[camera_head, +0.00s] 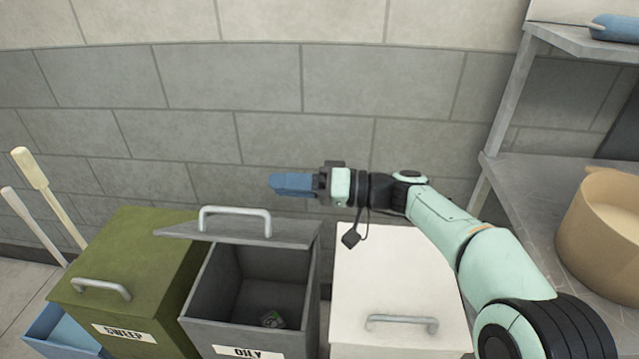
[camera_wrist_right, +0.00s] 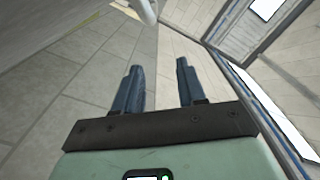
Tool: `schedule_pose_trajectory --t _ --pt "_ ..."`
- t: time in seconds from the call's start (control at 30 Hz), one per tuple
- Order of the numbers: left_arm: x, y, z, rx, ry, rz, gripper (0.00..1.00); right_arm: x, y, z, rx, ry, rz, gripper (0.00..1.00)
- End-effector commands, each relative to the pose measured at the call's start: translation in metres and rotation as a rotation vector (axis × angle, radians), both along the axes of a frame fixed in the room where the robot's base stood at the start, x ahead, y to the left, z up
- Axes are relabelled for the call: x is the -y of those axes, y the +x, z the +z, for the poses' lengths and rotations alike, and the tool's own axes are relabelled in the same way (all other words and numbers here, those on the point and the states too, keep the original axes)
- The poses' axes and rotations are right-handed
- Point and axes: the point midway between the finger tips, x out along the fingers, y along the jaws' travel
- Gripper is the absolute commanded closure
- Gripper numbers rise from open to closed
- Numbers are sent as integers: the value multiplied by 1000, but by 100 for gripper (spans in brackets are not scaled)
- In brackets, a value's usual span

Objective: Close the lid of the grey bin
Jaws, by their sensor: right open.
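The grey bin (camera_head: 245,336) stands between a green bin and a white bin in the head view. Its lid (camera_head: 285,231) is open, raised over the rear of the opening, with a pale bar handle (camera_head: 235,212) on it. My right gripper (camera_head: 272,184) is above the lid and right of the handle, apart from the handle in the picture, pointing left. In the right wrist view its two blue fingers (camera_wrist_right: 158,66) are apart with nothing between them. My left gripper is not in view.
The green bin (camera_head: 140,250) and white bin (camera_head: 385,270) have shut lids. A blue bin (camera_head: 62,330) and long-handled tools (camera_head: 45,195) are at the left. A metal shelf (camera_head: 510,175) with a tan tub (camera_head: 600,235) stands right. A block wall (camera_head: 240,90) runs behind.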

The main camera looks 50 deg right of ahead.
Motion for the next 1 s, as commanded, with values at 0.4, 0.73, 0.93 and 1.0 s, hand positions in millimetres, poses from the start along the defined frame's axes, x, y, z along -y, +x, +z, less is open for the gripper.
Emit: schedule_pose_trajectory --t 0.4,0.73,0.93,1.0 --pt "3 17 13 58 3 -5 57 40 -50 0 0 0 0 60" --pt "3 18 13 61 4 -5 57 42 -53 0 0 0 1 60" --pt "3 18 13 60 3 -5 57 41 -52 0 0 0 1 60" --pt "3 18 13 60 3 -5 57 41 -52 0 0 0 1 60"
